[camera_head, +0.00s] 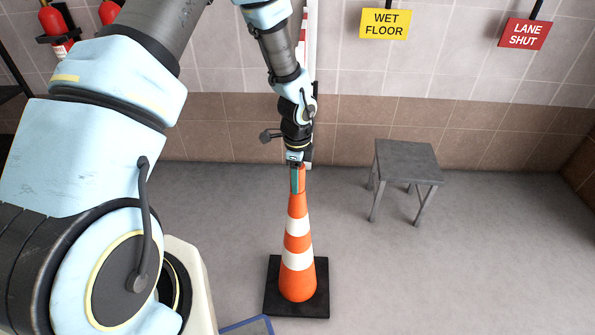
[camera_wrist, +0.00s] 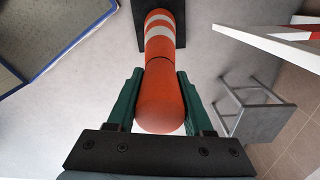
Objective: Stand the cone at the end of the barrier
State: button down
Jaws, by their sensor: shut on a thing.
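The orange cone (camera_head: 298,242) with white bands and a black square base (camera_head: 297,312) is upright in the head view; I cannot tell whether the base touches the floor. My gripper (camera_head: 298,180) is at the cone's top, pointing down. In the wrist view, the green fingers of my gripper (camera_wrist: 160,100) are shut on the cone's top (camera_wrist: 160,103), one finger on each side. A red and white striped barrier (camera_head: 304,40) shows partly behind my arm, and its striped bar shows at the upper right of the wrist view (camera_wrist: 290,33).
A grey stool (camera_head: 407,162) stands on the floor to the right of the cone. A blue-edged mat or panel (camera_head: 247,326) is at the bottom. Signs reading WET FLOOR (camera_head: 385,23) and LANE SHUT (camera_head: 524,33) are by the wall. The floor right of the cone is clear in front of the stool.

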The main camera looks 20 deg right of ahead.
jog(key=shift+f, duration=0.5)
jog(key=shift+c, duration=1.5)
grip_release()
jog(key=shift+f, duration=0.15)
notch_tip(320, 180, up, 12)
jog(key=shift+r+b, duration=0.15)
jog(key=shift+b, duration=0.35)
